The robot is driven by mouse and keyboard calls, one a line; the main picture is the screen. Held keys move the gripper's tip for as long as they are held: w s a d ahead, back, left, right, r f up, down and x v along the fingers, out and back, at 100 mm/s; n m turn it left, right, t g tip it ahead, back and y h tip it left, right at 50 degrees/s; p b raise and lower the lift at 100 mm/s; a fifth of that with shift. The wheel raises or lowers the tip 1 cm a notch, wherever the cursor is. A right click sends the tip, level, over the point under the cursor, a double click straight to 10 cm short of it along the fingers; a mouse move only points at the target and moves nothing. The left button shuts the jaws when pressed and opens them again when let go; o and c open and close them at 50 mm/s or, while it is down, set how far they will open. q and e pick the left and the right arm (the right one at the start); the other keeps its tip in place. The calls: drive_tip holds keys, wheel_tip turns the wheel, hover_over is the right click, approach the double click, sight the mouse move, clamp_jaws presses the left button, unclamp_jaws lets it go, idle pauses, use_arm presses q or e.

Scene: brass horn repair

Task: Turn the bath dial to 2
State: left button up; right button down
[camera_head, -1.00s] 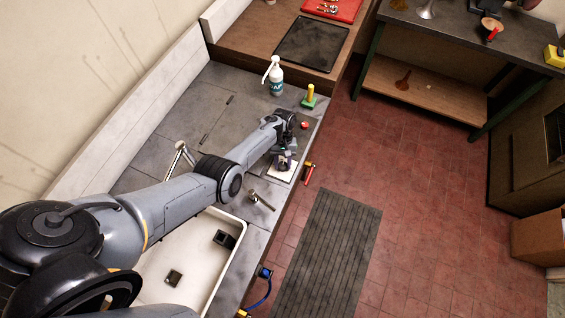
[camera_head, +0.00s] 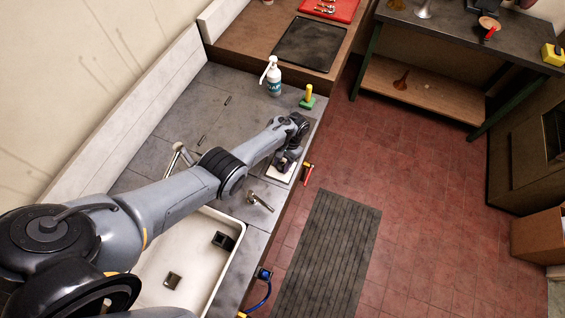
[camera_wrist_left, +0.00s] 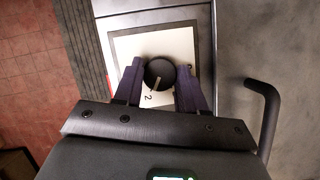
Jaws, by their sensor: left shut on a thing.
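The bath dial (camera_wrist_left: 159,73) is a round black knob on a white plate (camera_wrist_left: 183,48). A pale pointer mark on the knob points down and a little left in the left wrist view, toward the printed numeral 2 (camera_wrist_left: 148,98). My left gripper (camera_wrist_left: 158,84) is shut on the dial, with one purple finger on each side of it. In the head view my left gripper (camera_head: 286,164) is over the white plate (camera_head: 279,175) at the counter's front edge, and the dial is hidden there. Other numerals cannot be seen. My right gripper is not in view.
A spray bottle (camera_head: 274,80) and a green block with a yellow peg (camera_head: 308,98) stand on the grey counter beyond my arm. A metal tap-like piece (camera_head: 260,202) lies nearer the white sink (camera_head: 190,262). A red-handled tool (camera_head: 307,174) is just off the counter edge.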

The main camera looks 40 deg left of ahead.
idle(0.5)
use_arm(q)
drive_tip(key=o, duration=1)
drive_tip(key=shift+o, duration=0.2)
drive_tip(key=shift+r, duration=0.1)
drive_tip(key=p+v, duration=0.1)
drive_tip(key=v, duration=0.9)
drive_tip(key=shift+w+r, duration=0.2)
drive_tip(key=shift+r, duration=0.05)
drive_tip(key=shift+p, duration=0.3)
